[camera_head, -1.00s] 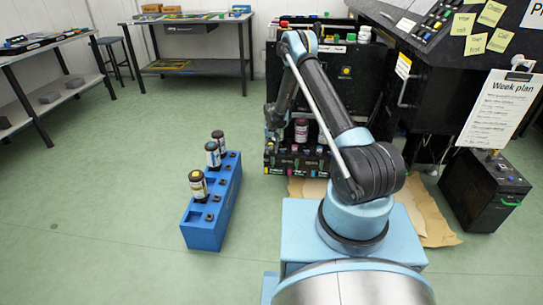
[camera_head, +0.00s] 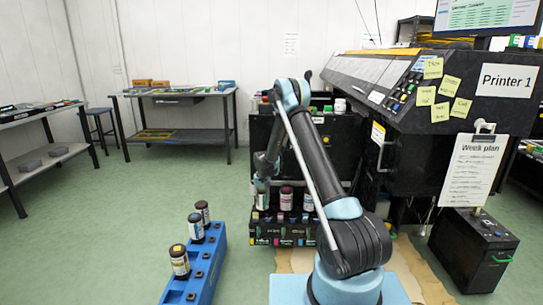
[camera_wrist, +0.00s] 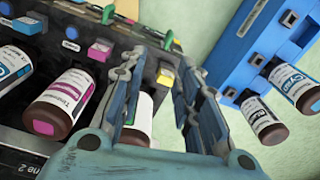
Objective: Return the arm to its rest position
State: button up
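My arm bends up and over in the head view. My gripper (camera_head: 262,178) hangs near the front of the black printer cabinet, above a dark bottle with a pale label (camera_head: 262,198). In the wrist view my gripper (camera_wrist: 160,78) has its fingers apart. A white-labelled bottle (camera_wrist: 139,118) shows between them, partly hidden by the left finger; I cannot tell whether they touch. A magenta-labelled bottle (camera_wrist: 65,98) and a cyan-labelled bottle (camera_wrist: 12,70) stand to the left in the cabinet's ink tray (camera_head: 270,240).
A blue rack (camera_head: 208,265) with a yellow-labelled (camera_head: 180,262), a cyan-labelled (camera_head: 196,228) and a dark-capped bottle (camera_head: 203,212) stands on the floor at left. The printer (camera_head: 400,90) and a black box (camera_head: 472,250) are on the right.

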jog(key=s+d+r, duration=0.5)
jog(key=s+r, duration=0.2)
jog(key=r, duration=0.4)
jog(key=s+d+r+t, duration=0.1)
jog(key=s+d+r, duration=0.5)
jog(key=s+r, duration=0.3)
jog(key=s+d+r, duration=0.5)
jog(key=s+r, duration=0.1)
jog(key=r, duration=0.6)
jog(key=s+d+r+m, duration=0.1)
jog(key=s+d, duration=0.2)
jog(key=s, duration=0.5)
jog(key=s+d+r, duration=0.2)
jog(key=s+d, duration=0.1)
jog(key=s, duration=0.6)
jog(key=s+d+f, duration=0.1)
jog(key=s+f, duration=0.2)
jog(key=s, duration=0.4)
jog(key=s+d+f+t, duration=0.1)
jog(key=s+f, duration=0.3)
jog(key=s, duration=0.4)
jog(key=shift+d+f+m, duration=0.25)
jog(key=shift+d+m, duration=0.05)
jog(key=shift+d, duration=0.05)
jog(key=shift+w+f, duration=0.2)
jog(key=shift+w, duration=0.25)
